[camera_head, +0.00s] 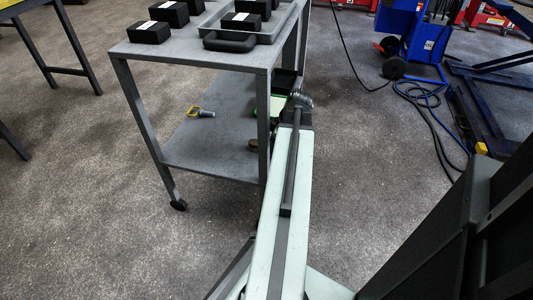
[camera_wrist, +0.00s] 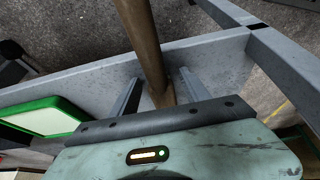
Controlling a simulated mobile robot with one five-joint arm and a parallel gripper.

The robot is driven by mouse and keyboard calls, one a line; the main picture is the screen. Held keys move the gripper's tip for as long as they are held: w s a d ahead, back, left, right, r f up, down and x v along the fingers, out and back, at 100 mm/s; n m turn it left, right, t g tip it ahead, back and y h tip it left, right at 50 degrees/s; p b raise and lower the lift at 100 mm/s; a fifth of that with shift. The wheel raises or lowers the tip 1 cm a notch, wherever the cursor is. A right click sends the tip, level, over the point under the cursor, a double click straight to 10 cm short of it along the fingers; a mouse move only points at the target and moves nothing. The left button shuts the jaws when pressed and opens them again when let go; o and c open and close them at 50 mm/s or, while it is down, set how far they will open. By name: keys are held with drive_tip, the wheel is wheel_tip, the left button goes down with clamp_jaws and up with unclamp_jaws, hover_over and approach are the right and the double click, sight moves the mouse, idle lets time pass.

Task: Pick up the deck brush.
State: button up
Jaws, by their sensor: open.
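A brown, round wooden handle (camera_wrist: 143,40) runs from the top edge of the wrist view down between the fingers of my gripper (camera_wrist: 160,76). I take it for the deck brush's handle; no bristles show. My gripper is open, with one finger on each side of the handle and a gap visible on both sides. In the head view my arm reaches to the right end of the trolley's lower shelf, and its end hides the gripper. A small brown end (camera_head: 253,145) shows there beside the trolley leg, perhaps part of the brush.
The grey trolley (camera_head: 150,54) carries black boxes (camera_head: 170,13) and a tray on top. Its lower shelf (camera_head: 205,150) holds a yellow-handled tool (camera_head: 201,112). A green-rimmed pale object (camera_wrist: 45,117) lies left of my gripper. Trolley legs and top surround the arm's end closely.

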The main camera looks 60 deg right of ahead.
drive_tip(key=shift+r, duration=0.1)
drive_tip(key=shift+c, duration=0.3)
clamp_jaws()
drive_tip(key=shift+r+p, duration=0.6)
drive_tip(key=shift+p, duration=0.15)
wheel_tip(320, 180, up, 3)
drive_tip(key=p, duration=0.3)
drive_tip(key=shift+r, duration=0.15)
drive_tip(key=s+d, duration=0.3)
drive_tip(key=s, duration=0.4)
drive_tip(key=s+d, duration=0.4)
drive_tip(key=s, duration=0.3)
drive_tip(key=shift+s+r+p, duration=0.15)
drive_tip(key=shift+r+p, duration=0.1)
drive_tip(key=shift+p, duration=0.15)
drive_tip(key=shift+d, duration=0.1)
